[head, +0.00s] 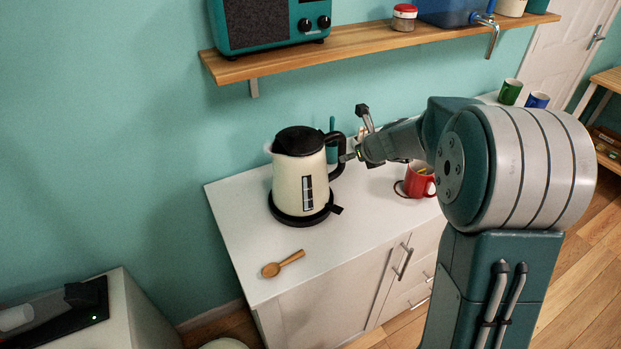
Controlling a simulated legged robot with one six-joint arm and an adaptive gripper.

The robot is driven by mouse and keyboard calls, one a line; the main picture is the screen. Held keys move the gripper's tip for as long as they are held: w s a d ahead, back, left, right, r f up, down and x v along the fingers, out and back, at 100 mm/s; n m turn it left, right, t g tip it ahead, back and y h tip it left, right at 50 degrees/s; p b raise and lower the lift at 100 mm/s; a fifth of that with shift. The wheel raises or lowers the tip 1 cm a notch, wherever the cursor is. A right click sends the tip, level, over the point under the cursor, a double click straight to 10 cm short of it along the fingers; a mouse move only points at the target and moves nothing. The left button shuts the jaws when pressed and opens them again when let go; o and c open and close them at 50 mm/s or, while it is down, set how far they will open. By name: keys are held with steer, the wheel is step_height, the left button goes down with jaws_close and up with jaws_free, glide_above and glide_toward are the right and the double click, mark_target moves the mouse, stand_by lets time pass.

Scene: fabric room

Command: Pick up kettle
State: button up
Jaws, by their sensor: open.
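The kettle (298,178) is cream with a black lid, a black handle on its right side and a black base. It stands upright on the white cabinet top. My gripper (352,133) is open at the right of the kettle, close to the handle (338,157). One finger points up and the other reaches toward the handle. Whether a finger touches the handle, I cannot tell. My arm comes in from the right and hides part of the cabinet top behind it.
A red mug (418,181) stands right of the kettle, under my arm. A wooden spoon (283,263) lies in front. A wooden shelf (370,47) with a teal radio (268,22) hangs above. The cabinet top (238,215) is clear at the left.

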steer(key=shift+r+x, duration=0.2)
steer(key=shift+x, duration=3)
steer(key=shift+w+a, duration=0.15)
steer(key=shift+a, duration=0.15)
steer(key=shift+c, duration=0.9)
steer(key=shift+a, duration=0.1)
steer(key=c, duration=0.5)
jaws_close()
steer(key=shift+r, duration=0.1)
